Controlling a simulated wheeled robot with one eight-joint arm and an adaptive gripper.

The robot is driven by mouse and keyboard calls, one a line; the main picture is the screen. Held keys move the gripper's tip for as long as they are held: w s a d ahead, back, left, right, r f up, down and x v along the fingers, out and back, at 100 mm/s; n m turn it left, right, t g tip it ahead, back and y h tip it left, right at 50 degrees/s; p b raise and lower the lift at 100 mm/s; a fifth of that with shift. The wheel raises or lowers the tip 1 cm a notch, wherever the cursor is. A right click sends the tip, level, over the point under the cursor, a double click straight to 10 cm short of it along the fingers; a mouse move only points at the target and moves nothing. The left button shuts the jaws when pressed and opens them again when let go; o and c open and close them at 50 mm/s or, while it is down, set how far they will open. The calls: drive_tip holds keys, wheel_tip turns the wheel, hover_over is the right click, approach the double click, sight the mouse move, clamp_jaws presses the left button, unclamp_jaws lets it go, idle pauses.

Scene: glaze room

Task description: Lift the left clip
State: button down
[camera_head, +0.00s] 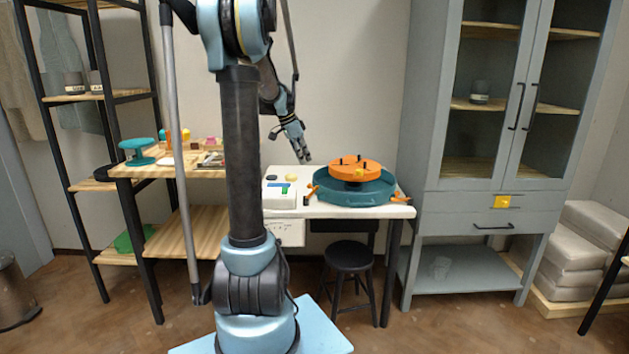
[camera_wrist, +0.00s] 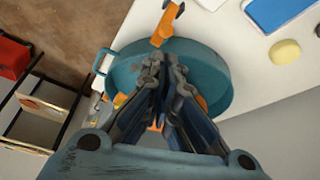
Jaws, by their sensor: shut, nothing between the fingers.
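The left clip (camera_head: 311,194) is orange and sits at the left rim of a round teal basin (camera_head: 340,197) on the white table. An orange clip also shows in the wrist view (camera_wrist: 166,25), at the basin's rim beyond my fingertips. A second orange clip (camera_head: 400,198) is at the basin's right side. An orange disc (camera_head: 354,168) with small knobs stands over the basin. My gripper (camera_head: 307,159) is shut and empty, above the basin's left part and apart from the left clip. In the wrist view my fingers (camera_wrist: 165,66) hide part of the basin.
A yellow sponge (camera_head: 291,177) and a white device (camera_head: 279,194) lie left of the basin. A black stool (camera_head: 348,256) stands under the table. A grey cabinet (camera_head: 485,210) is at the right. A wooden bench (camera_head: 180,172) with small items is at the left.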

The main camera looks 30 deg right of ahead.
drive_tip(key=w+d+x, duration=0.1)
drive_tip(key=x, duration=0.9)
drive_tip(key=shift+s+d+m, duration=0.25)
drive_tip(key=shift+s+m, duration=0.05)
drive_tip(key=shift+s, duration=0.15)
drive_tip(key=shift+d, duration=0.1)
